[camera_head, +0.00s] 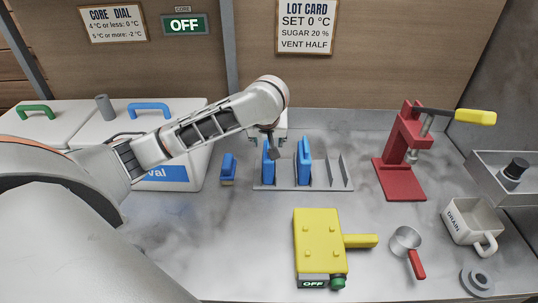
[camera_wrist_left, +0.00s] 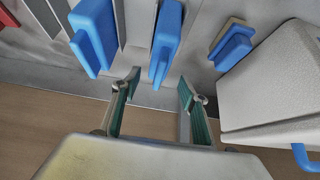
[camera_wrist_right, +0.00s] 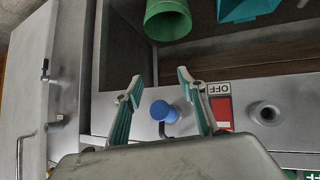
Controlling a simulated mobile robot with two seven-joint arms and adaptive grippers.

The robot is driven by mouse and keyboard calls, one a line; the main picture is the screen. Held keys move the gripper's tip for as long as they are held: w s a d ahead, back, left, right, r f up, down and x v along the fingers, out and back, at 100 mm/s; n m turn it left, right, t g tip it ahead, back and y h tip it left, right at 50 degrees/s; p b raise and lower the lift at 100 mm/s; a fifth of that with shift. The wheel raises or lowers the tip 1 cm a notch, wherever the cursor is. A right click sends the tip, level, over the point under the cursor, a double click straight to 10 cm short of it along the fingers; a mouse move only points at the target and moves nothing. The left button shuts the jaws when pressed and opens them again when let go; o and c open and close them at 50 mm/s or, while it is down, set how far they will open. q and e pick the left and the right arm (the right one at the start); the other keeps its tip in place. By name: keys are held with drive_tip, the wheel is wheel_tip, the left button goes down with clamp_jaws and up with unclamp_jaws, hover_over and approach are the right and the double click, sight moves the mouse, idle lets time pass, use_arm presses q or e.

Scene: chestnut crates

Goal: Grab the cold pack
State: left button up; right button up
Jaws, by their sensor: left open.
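Two blue cold packs stand upright in a grey slotted rack (camera_head: 325,187) in the head view: the left pack (camera_head: 267,168) and the right pack (camera_head: 304,165). My left gripper (camera_head: 272,148) is above the rack at the left pack and partly hides it. In the left wrist view, my left gripper (camera_wrist_left: 157,88) is open, and the left pack (camera_wrist_left: 166,38) shows ahead between its fingertips. The right pack (camera_wrist_left: 94,36) is off to one side there. I cannot tell whether the fingers touch the pack. My right gripper (camera_wrist_right: 160,84) is open and empty in the right wrist view.
A small blue block with a tan base (camera_head: 228,169) lies left of the rack. A blue knob (camera_wrist_right: 160,110) faces my right gripper.

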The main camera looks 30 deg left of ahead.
use_arm(q)
drive_tip(key=shift+d+x, duration=0.2)
drive_tip(key=shift+x, duration=3.25)
drive_tip(key=shift+s+f, duration=0.1)
clamp_jaws()
